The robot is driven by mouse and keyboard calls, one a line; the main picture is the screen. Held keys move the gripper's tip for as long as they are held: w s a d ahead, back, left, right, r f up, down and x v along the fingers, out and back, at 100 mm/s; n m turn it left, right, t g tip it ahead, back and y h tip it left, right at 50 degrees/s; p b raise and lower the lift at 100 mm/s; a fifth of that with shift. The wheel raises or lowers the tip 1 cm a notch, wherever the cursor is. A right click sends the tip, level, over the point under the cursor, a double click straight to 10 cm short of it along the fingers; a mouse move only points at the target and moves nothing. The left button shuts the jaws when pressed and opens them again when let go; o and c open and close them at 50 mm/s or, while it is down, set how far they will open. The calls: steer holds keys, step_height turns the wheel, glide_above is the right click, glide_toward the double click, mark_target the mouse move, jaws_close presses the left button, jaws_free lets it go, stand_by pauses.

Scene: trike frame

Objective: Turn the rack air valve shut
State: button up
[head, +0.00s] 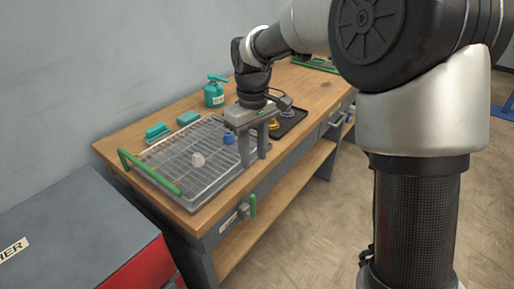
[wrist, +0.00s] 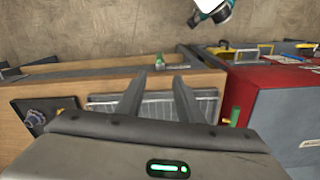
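The rack air valve (head: 252,206) is on the front face of the workbench, below the top's edge, with a green lever standing roughly upright beside a grey fitting. In the wrist view the valve's green lever (wrist: 158,59) shows small, beyond my fingertips. My gripper (head: 257,163) points down over the right side of the wire rack (head: 180,160), above and behind the valve and apart from it. In the wrist view my gripper (wrist: 159,80) has its two fingers spread with nothing between them.
A black tray (head: 290,120) lies right. A red-and-grey cabinet (head: 85,235) stands left. Floor in front is clear.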

mark_target(253, 195)
steer(key=f+b, duration=0.1)
steer(key=f, duration=0.5)
steer(key=f+b, duration=0.1)
steer(key=f, duration=0.5)
steer(key=w+f+b, duration=0.1)
steer(key=f, duration=0.5)
steer(key=shift+a, duration=0.2)
jaws_close()
